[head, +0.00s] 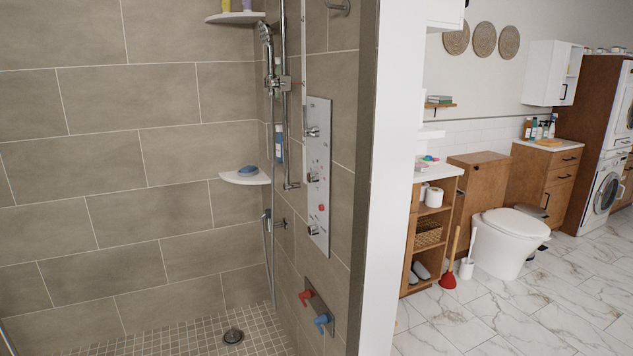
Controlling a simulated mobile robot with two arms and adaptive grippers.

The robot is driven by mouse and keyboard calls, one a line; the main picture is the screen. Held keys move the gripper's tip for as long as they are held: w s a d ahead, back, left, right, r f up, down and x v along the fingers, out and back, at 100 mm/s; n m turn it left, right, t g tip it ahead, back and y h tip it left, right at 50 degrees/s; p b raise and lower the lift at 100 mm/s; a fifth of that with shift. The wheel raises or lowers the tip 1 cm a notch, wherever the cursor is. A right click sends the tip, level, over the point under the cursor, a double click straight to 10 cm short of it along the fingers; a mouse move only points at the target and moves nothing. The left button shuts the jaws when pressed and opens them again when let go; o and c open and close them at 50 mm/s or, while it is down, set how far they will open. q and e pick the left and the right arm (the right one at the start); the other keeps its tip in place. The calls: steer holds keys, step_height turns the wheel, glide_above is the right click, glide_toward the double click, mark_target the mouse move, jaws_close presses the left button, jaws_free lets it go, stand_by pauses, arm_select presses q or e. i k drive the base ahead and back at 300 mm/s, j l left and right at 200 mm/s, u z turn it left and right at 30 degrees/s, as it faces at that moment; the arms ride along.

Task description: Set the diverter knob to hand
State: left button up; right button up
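A pale grey shower control panel (318,190) is mounted on the tiled wall right of the shower corner. It carries an upper metal knob (312,132), a middle knob (313,177) and a lower knob (313,230), with small red marks between them. Its lettering is too small to read, so I cannot tell which knob is the diverter or where it is set. A hand shower (265,32) hangs on the vertical rail to the left of the panel. Neither of my grippers is in view.
Below the panel is a plate with a red handle (305,298) and a blue handle (322,322). A corner shelf (245,177) holds a blue item. A white wall end (377,200) separates the shower from the toilet (510,240) area. The shower floor is clear around the drain (233,336).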

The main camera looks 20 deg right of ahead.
mark_target(314, 229)
steer(key=z, duration=1.45)
steer(key=j+z, duration=0.1)
steer(key=z, duration=0.35)
steer(key=i+j+z, duration=0.1)
steer(key=z, duration=0.7)
steer(key=j+z, duration=0.1)
steer(key=z, duration=0.35)
steer(key=j+z, duration=0.1)
steer(key=z, duration=0.3)
steer(key=k+j+z, duration=0.15)
steer(key=j+z, duration=0.3)
steer(key=k+j+z, duration=0.15)
steer(key=j+z, duration=0.15)
steer(key=z, duration=0.15)
steer(key=k+j+z, duration=0.25)
steer(key=z, duration=0.15)
steer(key=k+j+z, duration=0.2)
steer(key=z, duration=0.25)
steer(key=k+j+z, duration=0.1)
steer(key=k+z, duration=0.15)
steer(key=k, duration=0.25)
steer(key=k+z, duration=0.3)
steer(key=k, duration=0.15)
steer(key=k+u, duration=0.4)
steer(key=k+j+u, duration=0.2)
steer(key=k+u, duration=0.2)
